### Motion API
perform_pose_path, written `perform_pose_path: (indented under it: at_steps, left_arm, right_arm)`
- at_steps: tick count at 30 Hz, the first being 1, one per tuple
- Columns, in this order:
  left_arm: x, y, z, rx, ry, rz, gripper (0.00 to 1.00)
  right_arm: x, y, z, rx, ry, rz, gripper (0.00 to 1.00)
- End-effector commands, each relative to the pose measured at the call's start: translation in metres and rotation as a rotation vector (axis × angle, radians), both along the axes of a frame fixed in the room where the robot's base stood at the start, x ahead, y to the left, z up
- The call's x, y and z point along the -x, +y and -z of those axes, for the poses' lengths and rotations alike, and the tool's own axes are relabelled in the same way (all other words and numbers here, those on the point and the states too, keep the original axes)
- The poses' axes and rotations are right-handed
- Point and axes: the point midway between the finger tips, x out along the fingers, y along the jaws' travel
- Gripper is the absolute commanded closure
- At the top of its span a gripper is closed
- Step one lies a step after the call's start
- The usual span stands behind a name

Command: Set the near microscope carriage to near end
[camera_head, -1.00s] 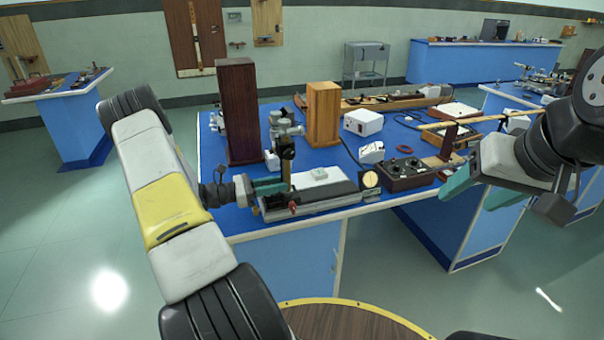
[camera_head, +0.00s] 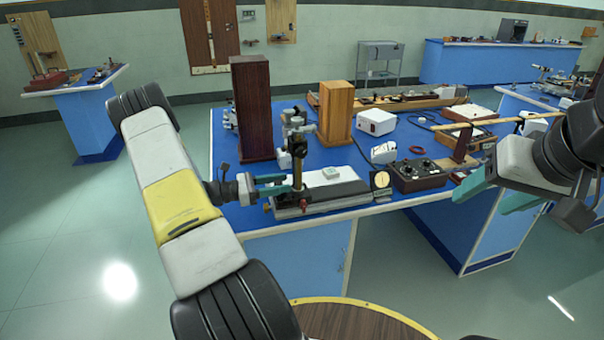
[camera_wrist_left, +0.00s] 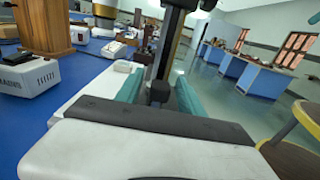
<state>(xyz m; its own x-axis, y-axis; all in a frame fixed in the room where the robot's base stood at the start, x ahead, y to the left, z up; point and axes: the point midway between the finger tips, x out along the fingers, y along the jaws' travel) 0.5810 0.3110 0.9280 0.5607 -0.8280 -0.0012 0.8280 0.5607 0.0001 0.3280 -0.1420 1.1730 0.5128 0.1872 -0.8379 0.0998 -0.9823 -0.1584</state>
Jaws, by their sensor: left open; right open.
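The near travelling microscope (camera_head: 298,172) is an upright post with a grey head, standing toward the left end of its low base (camera_head: 345,190) on the blue bench. A white plate with a small pale block (camera_head: 331,172) lies on the base. My left gripper (camera_head: 284,185) is open, its teal fingers just left of the post at low height. The left wrist view shows the dark post (camera_wrist_left: 171,45) beyond and between the open fingers (camera_wrist_left: 160,92); contact cannot be told. My right gripper (camera_head: 490,192) is open and empty, beyond the bench's front edge at right.
A tall dark wooden box (camera_head: 252,105) and a lighter wooden box (camera_head: 336,112) stand behind the microscope. A round dial (camera_head: 381,181) and a dark control box (camera_head: 417,174) stand to its right. White boxes (camera_head: 376,122) stand further back. Open floor lies left.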

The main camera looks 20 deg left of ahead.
Motion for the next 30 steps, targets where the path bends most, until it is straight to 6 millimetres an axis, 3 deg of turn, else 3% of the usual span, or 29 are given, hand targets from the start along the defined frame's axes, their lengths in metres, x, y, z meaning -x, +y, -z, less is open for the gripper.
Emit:
perform_pose_path:
  at_steps: [6, 11, 30]
  left_arm:
    - [0.022, 0.033, 0.000, 0.000, 0.000, -0.004, 0.55]
    - [0.031, 0.046, 0.000, 0.000, 0.000, -0.003, 0.55]
    - [0.033, 0.049, 0.000, 0.001, 0.001, -0.001, 0.55]
  right_arm:
    - [0.000, 0.000, 0.000, 0.000, 0.000, 0.000, 0.40]
    - [0.000, 0.000, 0.000, 0.000, 0.000, 0.000, 0.40]
    - [0.000, 0.000, 0.000, 0.000, 0.000, 0.000, 0.40]
